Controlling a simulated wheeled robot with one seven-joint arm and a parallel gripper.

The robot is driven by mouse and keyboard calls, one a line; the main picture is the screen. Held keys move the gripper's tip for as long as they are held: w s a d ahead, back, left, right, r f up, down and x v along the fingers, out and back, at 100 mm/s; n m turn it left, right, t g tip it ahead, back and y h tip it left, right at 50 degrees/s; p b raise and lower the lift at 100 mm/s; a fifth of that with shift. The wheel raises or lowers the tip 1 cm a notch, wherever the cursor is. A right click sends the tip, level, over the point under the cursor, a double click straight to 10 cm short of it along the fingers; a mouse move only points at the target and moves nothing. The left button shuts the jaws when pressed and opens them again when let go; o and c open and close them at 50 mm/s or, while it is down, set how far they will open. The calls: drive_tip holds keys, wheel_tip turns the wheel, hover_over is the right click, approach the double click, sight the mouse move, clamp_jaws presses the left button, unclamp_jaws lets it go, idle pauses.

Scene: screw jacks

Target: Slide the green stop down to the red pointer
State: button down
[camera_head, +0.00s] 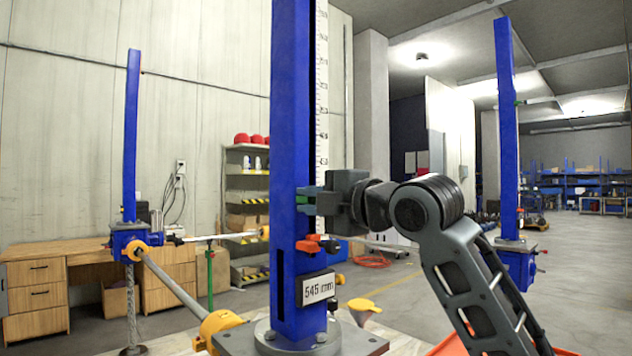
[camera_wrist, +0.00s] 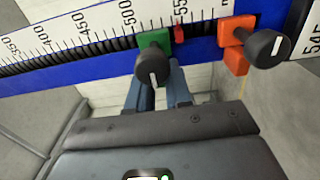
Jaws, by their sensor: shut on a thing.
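The green stop (camera_wrist: 153,41) with its black knob (camera_wrist: 152,66) sits on the scale of the blue column in the wrist view, between the 500 and 550 marks. My gripper (camera_wrist: 158,88) is shut on the stop at its knob; the fingers partly hide the contact. The small red pointer (camera_wrist: 179,33) is just right of the stop, which is down the column, with little or no gap.
An orange-red block (camera_wrist: 235,40) with a black knob (camera_wrist: 268,46) sits below the pointer. A sign reading 545 mm (camera_head: 318,289) is low on the column. A wooden desk (camera_head: 60,265) and shelf are farther back.

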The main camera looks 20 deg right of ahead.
drive_tip(key=shift+f+b, duration=0.35)
drive_tip(key=shift+f, duration=0.15)
drive_tip(key=c, duration=1.1)
unclamp_jaws()
drive_tip(key=shift+r, duration=0.1)
drive_tip(key=shift+b+v, duration=0.6)
drive_tip(key=shift+v, duration=3.9)
